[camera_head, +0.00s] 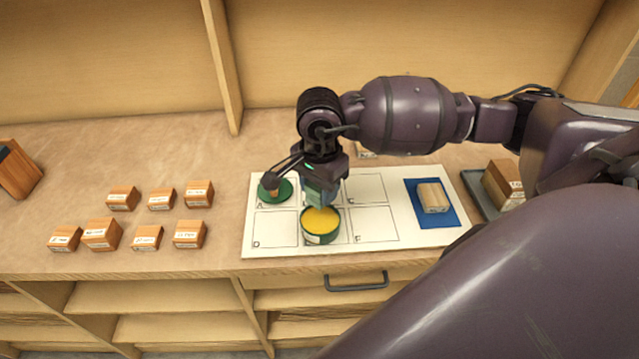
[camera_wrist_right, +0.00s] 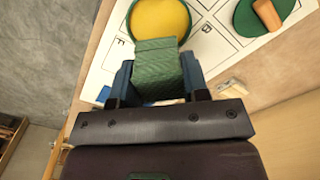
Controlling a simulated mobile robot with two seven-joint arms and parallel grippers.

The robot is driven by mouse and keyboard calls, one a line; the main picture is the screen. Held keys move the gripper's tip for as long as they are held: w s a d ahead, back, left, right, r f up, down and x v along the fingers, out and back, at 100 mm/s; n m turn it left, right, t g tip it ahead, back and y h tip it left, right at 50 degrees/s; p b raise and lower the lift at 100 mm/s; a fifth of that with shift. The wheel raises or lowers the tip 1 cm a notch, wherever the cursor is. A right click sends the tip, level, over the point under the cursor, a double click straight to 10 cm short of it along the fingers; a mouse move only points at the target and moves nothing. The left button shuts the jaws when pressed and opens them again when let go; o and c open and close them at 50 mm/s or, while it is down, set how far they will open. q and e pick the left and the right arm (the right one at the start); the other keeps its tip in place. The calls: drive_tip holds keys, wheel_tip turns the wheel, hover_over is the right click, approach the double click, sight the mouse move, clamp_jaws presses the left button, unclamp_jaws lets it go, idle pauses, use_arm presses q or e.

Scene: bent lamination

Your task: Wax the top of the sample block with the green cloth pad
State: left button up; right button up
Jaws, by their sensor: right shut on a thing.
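My right gripper (camera_head: 316,192) is shut on the green cloth pad (camera_wrist_right: 157,72), which shows between its fingers in the right wrist view. In the head view the pad (camera_head: 319,192) is just above the back rim of a round tin of yellow wax (camera_head: 321,220). I cannot tell whether it touches the wax. The tin also shows in the right wrist view (camera_wrist_right: 160,17). A pale wooden block, apparently the sample block (camera_head: 432,197), lies on a blue mat (camera_head: 447,217) to the right. My left gripper is not in view.
A white board (camera_head: 400,236) marked with lettered squares lies under these things. A green disc with a wooden knob (camera_head: 284,190) is left of the tin. Several labelled wooden blocks (camera_head: 102,235) stand at left. A dark tray (camera_head: 480,196) holds another block at right.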

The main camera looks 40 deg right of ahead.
sight(320, 221)
drive_tip(key=shift+s+d, duration=0.15)
drive_tip(key=shift+s, duration=0.05)
drive_tip(key=shift+f, duration=0.2)
drive_tip(key=shift+w+f+b, duration=0.15)
drive_tip(key=shift+f+b, duration=0.15)
drive_tip(key=shift+f, duration=0.3)
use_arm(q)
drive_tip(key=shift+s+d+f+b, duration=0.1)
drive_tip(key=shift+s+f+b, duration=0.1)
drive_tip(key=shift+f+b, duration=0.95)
use_arm(e)
drive_tip(key=shift+f+p, duration=0.3)
drive_tip(key=shift+f, duration=1.9)
use_arm(q)
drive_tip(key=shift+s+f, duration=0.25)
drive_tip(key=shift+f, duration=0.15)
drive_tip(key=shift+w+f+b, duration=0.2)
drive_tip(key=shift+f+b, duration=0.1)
drive_tip(key=shift+b, duration=0.1)
use_arm(e)
drive_tip(key=shift+f, duration=0.4)
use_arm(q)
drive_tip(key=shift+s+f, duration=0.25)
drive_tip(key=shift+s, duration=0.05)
use_arm(e)
drive_tip(key=shift+f, duration=0.1)
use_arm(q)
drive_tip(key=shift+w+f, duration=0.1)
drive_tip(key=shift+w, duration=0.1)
